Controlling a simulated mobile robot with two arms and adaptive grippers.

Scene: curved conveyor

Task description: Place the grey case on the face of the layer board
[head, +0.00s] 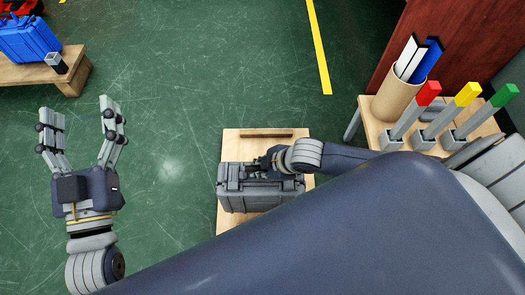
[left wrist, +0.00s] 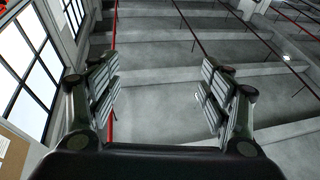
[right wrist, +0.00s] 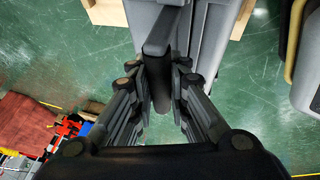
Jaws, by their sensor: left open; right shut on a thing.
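The grey case (head: 245,200) is over the light wooden layer board (head: 232,147) in the head view. Whether it touches the board or hangs just above it, I cannot tell. My right gripper (head: 268,163) is shut on the case's handle, partly hidden by my arm. In the right wrist view the handle (right wrist: 161,62) lies between the fingers (right wrist: 163,108), with the case body (right wrist: 208,35) beyond. Board edges (right wrist: 104,12) show beside it. My left gripper (head: 80,125) is open and empty over the floor; its spread fingers also show in the left wrist view (left wrist: 161,95).
A dark wooden strip (head: 266,133) lies near the board's far edge. A blue case (head: 27,40) sits on a wooden table (head: 73,74) at upper left. At right, a table (head: 371,115) carries a tube holder (head: 397,95) and several coloured-top posts. Green floor lies clear between.

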